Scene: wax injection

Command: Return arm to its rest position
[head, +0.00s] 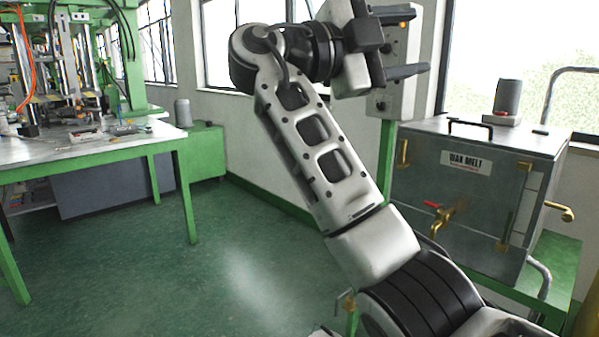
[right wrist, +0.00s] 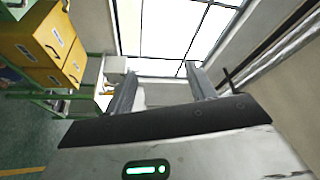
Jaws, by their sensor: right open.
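My right arm rises from the lower right of the head view, bent at the elbow. My left gripper is in neither view.
The grey wax melt tank (head: 478,185) with brass taps stands on a green stand at right. A control box (head: 392,100) is behind my gripper. A green-legged workbench (head: 90,150) with a press is at left. Green floor (head: 190,265) between is clear. Yellow boxes (right wrist: 45,45) sit on a rack.

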